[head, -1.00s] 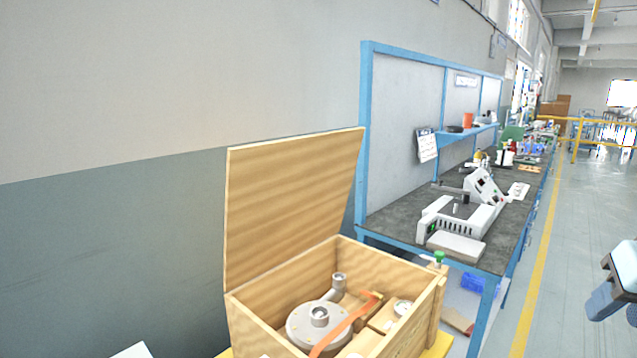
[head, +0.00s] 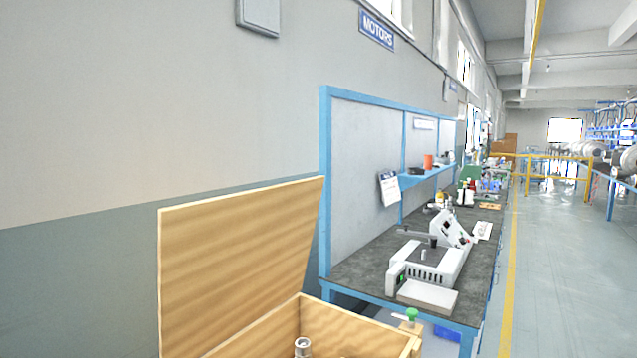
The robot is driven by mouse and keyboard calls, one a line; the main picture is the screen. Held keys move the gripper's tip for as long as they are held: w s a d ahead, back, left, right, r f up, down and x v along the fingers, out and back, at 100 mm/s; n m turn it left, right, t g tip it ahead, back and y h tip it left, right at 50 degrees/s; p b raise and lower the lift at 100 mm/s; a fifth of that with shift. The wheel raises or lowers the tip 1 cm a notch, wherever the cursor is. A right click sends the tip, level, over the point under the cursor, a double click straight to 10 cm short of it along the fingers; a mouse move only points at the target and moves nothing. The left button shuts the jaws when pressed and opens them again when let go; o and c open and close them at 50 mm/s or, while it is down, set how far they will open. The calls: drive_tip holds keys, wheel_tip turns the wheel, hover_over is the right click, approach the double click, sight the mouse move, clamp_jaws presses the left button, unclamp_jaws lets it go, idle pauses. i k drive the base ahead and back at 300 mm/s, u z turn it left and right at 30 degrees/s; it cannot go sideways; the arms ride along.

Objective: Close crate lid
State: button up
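The wooden crate (head: 343,324) stands at the bottom of the head view, cut off by the lower edge. Its lid (head: 235,262) stands open, upright and leaning slightly back, along the crate's left side. Inside the crate, only the top of a grey metal fitting (head: 302,346) shows; the rest of the contents is out of view. My gripper is not in this view.
A blue-framed workbench (head: 370,262) stands just behind and right of the crate, with a white machine (head: 432,268) on it. A green-topped item (head: 411,315) is at the crate's right corner. Open floor (head: 555,270) lies to the right, past a yellow line.

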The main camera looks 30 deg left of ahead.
sight(225, 263)
drive_tip(key=z, duration=0.85)
drive_tip(key=i, duration=1.1)
drive_tip(key=u, duration=1.4)
drive_tip(key=i, duration=0.15)
drive_tip(key=u, duration=2.05)
